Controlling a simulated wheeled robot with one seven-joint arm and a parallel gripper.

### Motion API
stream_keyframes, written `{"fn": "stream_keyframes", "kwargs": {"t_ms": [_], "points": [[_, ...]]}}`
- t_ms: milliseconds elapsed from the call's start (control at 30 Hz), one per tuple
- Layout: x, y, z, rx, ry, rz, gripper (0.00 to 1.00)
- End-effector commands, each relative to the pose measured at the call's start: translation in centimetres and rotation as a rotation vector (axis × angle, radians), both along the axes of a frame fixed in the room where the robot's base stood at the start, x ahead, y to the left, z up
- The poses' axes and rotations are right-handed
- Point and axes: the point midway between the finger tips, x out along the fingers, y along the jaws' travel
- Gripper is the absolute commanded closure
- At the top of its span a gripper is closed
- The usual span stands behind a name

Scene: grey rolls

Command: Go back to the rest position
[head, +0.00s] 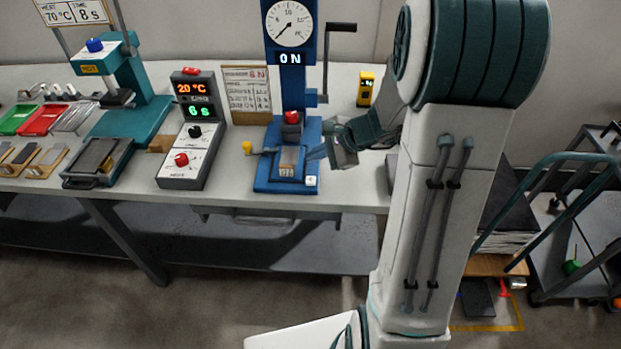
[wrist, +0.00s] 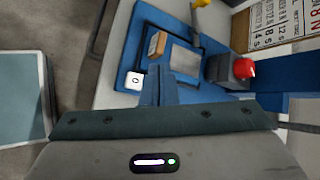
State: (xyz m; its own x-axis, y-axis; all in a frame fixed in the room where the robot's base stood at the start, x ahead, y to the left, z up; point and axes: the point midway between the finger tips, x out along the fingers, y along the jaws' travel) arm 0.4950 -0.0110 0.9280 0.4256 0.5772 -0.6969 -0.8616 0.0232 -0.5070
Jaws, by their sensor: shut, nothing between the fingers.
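My arm rises at the right of the head view and reaches left over the bench. My gripper (head: 314,153) is shut and empty, low at the right side of the blue press (head: 293,97). In the wrist view its closed blue fingers (wrist: 156,75) point over the press base (wrist: 125,62), close to a white button (wrist: 134,80) and a small brown block (wrist: 157,43). I cannot tell whether the fingertips touch the press. The press display (head: 291,58) reads ON.
The press has a black crank (head: 339,28) at its right and a red knob (head: 292,117). A control box (head: 193,130) showing 20 °C and 6 s stands to its left. A small yellow device (head: 365,88) stands behind my gripper. A teal-railed cart (head: 590,215) is at the right.

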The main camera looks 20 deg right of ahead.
Motion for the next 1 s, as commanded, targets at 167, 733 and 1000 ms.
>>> {"fn": "stream_keyframes", "kwargs": {"t_ms": [167,733,1000], "points": [[0.0,0.0,0.0,0.000,0.000,0.000,1.00],[-9.3,4.5,5.0,-0.345,-0.113,0.536,1.00],[-16.6,3.6,7.6,-0.731,-0.207,0.965,1.00]]}}
